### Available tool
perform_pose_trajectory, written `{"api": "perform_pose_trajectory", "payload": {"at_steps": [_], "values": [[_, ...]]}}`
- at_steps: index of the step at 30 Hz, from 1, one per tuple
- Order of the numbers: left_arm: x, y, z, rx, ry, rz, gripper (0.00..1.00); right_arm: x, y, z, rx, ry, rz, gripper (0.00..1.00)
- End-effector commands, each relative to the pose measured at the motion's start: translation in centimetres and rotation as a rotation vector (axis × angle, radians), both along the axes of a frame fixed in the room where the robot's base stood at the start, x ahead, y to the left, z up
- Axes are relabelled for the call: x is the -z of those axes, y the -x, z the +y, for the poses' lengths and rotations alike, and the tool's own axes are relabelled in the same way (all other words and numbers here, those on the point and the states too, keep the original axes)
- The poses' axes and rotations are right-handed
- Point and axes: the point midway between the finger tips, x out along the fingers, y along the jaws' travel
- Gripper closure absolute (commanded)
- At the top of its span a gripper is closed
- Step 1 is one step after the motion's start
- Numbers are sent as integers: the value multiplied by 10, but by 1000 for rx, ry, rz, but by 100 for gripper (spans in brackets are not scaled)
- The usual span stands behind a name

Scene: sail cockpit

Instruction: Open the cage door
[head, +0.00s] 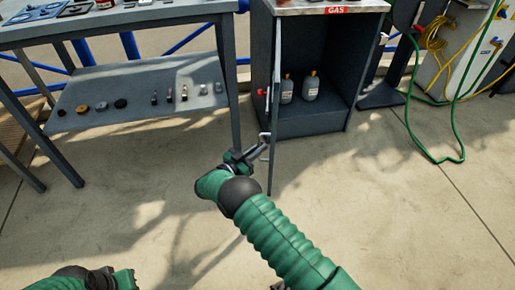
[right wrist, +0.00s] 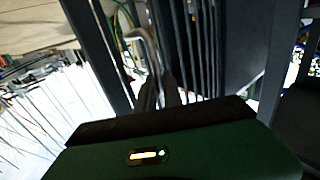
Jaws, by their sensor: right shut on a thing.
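The cage door (head: 275,95) stands swung out from the grey gas cabinet (head: 318,118), seen nearly edge-on, and the front of the cabinet is open. My right gripper (head: 256,150) is at the lower part of the door, shut on the door's metal handle (head: 265,139). In the right wrist view the handle (right wrist: 142,36) shows as a bent light bar near the fingers, in front of dark vertical bars. My left arm shows only at the bottom left edge of the head view, and its jaws cannot be made out clearly.
Two grey bottles (head: 310,87) stand inside the cabinet. A workbench (head: 130,112) with small parts on its lower shelf is close on the left. A green hose (head: 412,120) lies on the floor at right. The floor in front is clear.

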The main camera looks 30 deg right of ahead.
Motion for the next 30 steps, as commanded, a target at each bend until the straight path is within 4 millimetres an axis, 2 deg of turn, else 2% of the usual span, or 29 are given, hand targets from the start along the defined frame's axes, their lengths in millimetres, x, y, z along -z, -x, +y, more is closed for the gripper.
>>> {"api": "perform_pose_trajectory", "payload": {"at_steps": [9,10,15,24,26,30], "values": [[0,0,0,0,0,0,100,-4,-3,-2,-4,8,-4,100],[0,0,0,0,0,0,100,-4,-3,-2,-4,8,-4,87],[0,0,0,0,0,0,100,-4,-2,-1,-2,8,-3,68],[-3,0,0,0,0,0,100,-4,0,5,-3,6,-2,68],[-7,0,0,0,0,0,100,-5,2,12,-4,5,-2,68],[-23,0,0,0,0,0,100,-7,12,43,-6,5,-1,68]]}}
